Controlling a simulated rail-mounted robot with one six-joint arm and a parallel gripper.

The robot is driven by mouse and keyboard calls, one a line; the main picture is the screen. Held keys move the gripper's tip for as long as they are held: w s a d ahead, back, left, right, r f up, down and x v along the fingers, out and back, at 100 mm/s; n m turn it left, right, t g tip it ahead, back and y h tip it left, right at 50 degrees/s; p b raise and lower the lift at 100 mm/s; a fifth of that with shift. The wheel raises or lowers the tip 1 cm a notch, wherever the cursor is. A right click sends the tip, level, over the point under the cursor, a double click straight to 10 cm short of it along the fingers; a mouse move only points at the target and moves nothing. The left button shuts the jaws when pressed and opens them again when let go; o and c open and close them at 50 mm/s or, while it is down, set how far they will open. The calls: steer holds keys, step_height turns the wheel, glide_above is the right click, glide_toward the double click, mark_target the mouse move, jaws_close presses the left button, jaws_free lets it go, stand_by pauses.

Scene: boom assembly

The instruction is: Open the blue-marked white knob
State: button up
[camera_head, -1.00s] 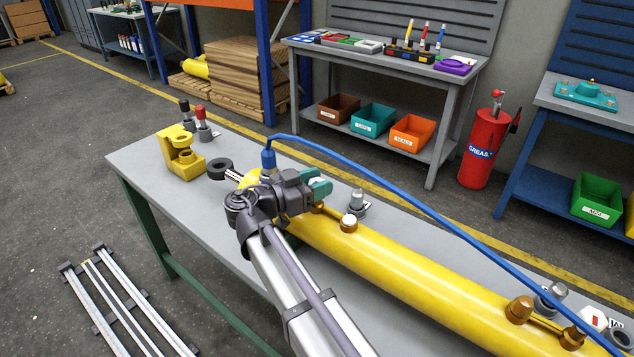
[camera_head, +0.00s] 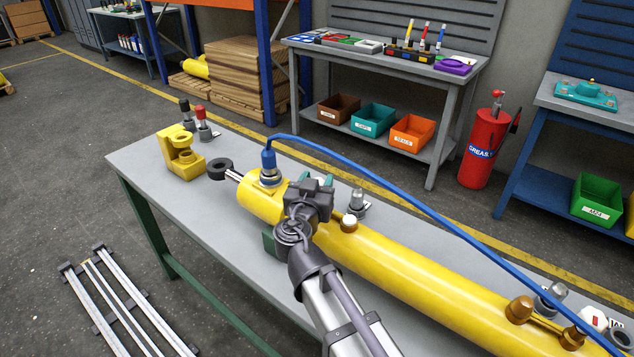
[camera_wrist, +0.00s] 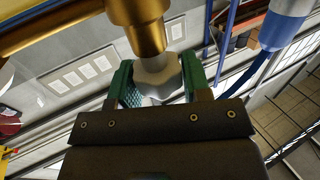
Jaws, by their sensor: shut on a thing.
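A white lobed knob (camera_wrist: 157,76) sits under a brass fitting (camera_wrist: 138,25) in the wrist view. My gripper (camera_wrist: 157,88) is shut on this knob, with a green finger on each side of it. No blue mark shows on the visible part of the knob. Another white knob, with a red mark (camera_head: 593,318), is at the right end of the cylinder.
A blue hose with a fitting (camera_head: 269,163) rises from the cylinder left of my gripper and runs across to the right. A yellow bracket (camera_head: 182,158) stands at the far left of the grey bench (camera_head: 140,160).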

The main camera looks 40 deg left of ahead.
steer(key=n+g+y, duration=0.2)
steer(key=y, duration=0.1)
steer(key=n+g+y, duration=0.3)
steer(key=y, duration=0.1)
steer(key=shift+n, duration=0.3)
steer(key=o, duration=0.9)
